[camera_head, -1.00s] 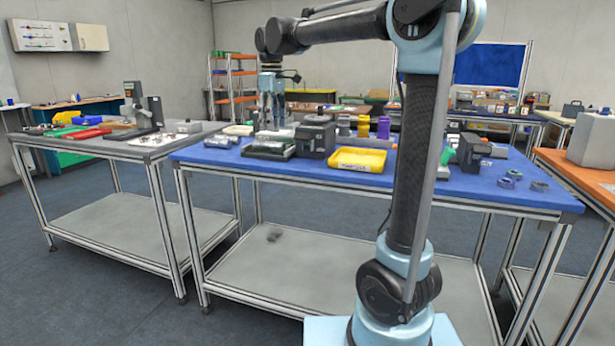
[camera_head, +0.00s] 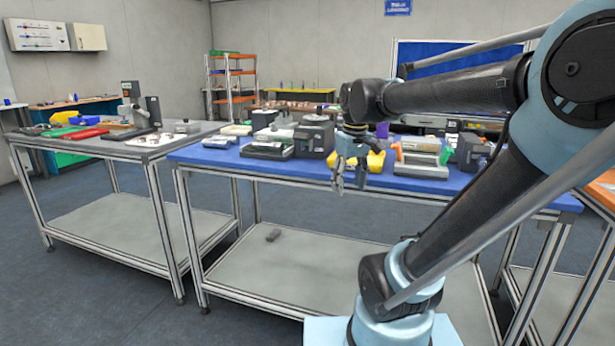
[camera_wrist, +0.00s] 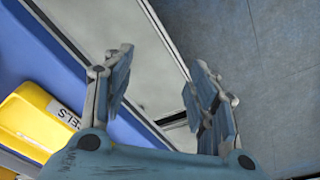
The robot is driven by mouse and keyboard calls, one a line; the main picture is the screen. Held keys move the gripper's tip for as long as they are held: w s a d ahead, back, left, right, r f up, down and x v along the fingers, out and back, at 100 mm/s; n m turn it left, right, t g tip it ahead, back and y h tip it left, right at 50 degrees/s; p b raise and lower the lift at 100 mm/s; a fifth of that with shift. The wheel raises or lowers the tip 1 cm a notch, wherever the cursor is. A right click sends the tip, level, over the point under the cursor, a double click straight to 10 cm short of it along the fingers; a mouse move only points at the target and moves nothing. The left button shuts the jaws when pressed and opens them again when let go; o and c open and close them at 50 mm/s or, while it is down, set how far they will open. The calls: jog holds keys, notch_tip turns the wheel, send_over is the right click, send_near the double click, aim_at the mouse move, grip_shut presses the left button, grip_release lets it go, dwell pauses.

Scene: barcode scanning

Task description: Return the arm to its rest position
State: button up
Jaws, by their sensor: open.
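My gripper (camera_head: 349,172) hangs at the front edge of the blue-topped table (camera_head: 225,160), in front of the yellow bin (camera_head: 375,162), which it partly hides. In the wrist view my gripper (camera_wrist: 158,85) has its fingers apart with nothing between them. Below the fingers the wrist view shows the table's metal frame, its grey lower shelf and the floor. The yellow bin (camera_wrist: 30,120) lies at the left there, with a white label partly visible.
A grey device (camera_head: 314,137) and a black tray (camera_head: 268,150) stand left of my gripper on the blue table. A grey stand with a green and orange item (camera_head: 422,158) is to the right. A grey table (camera_head: 100,145) stands at the left. Open floor lies in front.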

jog(key=s+d+f+m, duration=0.2)
jog(key=s+d+f, duration=0.1)
jog(key=s+f, duration=0.3)
jog(key=s+d+f+m, duration=0.3)
jog(key=s+f, duration=0.3)
jog(key=f, duration=0.4)
jog(key=shift+d+t, duration=0.4)
jog(key=shift+d, duration=0.05)
jog(key=shift+w+f, duration=0.25)
jog(key=shift+w, duration=0.2)
